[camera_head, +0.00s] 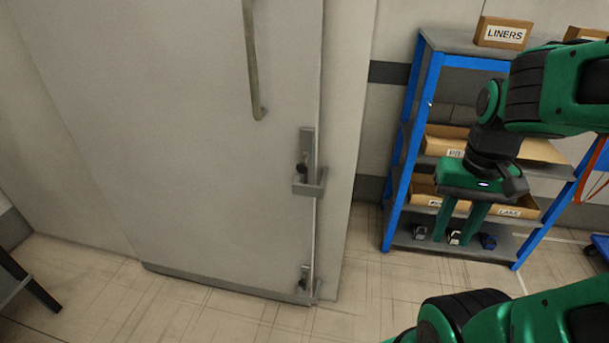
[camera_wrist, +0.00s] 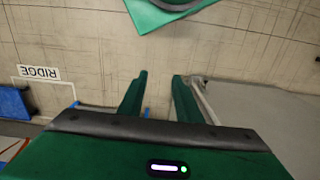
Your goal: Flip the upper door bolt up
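A large grey door (camera_head: 190,120) fills the left of the head view and looks closed. The upper door bolt (camera_head: 309,150) is a grey metal piece with a dark knob, upright near the door's right edge, with a bracket (camera_head: 311,186) at its foot. A similar lower bolt (camera_head: 306,284) sits near the floor. My gripper (camera_head: 460,240) hangs right of the door, apart from both bolts, its fingers pointing down in front of the shelf. In the wrist view my gripper (camera_wrist: 160,82) is open, with nothing between its fingers. No bolt can be made out there.
A long door handle (camera_head: 253,60) stands above and left of the upper bolt. A blue-framed shelf (camera_head: 420,130) with cardboard boxes, one a LINERS box (camera_head: 502,33), stands at right. A dark-legged piece (camera_head: 28,284) is at lower left. The floor before the door is clear.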

